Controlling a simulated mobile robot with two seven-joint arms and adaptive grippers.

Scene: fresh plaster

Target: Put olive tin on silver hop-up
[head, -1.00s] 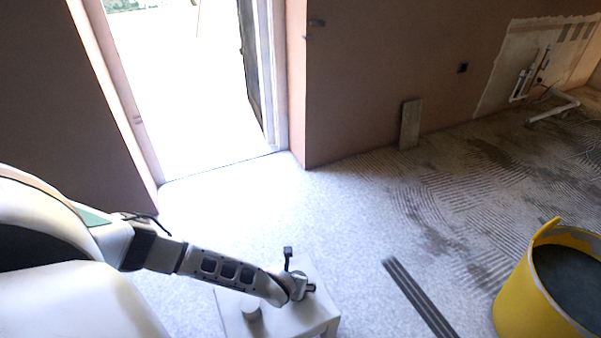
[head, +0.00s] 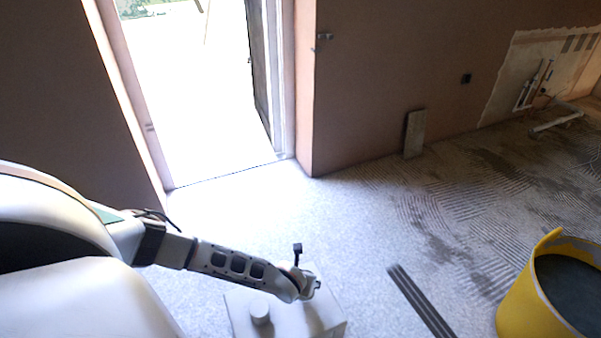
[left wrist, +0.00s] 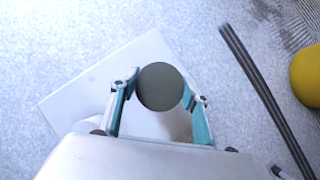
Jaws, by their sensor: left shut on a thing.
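The olive tin (left wrist: 160,86) shows in the left wrist view as a dark round top between the fingers of my left gripper (left wrist: 161,88). The fingers are shut on its sides. In the head view my left gripper (head: 309,289) is over the pale hop-up (head: 290,323), and the tin is hidden there. The hop-up's flat top also lies beneath the tin in the left wrist view (left wrist: 85,92). I cannot tell whether the tin touches it. My right gripper is not in view.
A white cylinder (head: 260,314) stands on the hop-up, left of the gripper. Dark strips (head: 420,301) lie on the floor to the right. A yellow tub (head: 524,307) stands at the far right. The floor behind the hop-up is clear.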

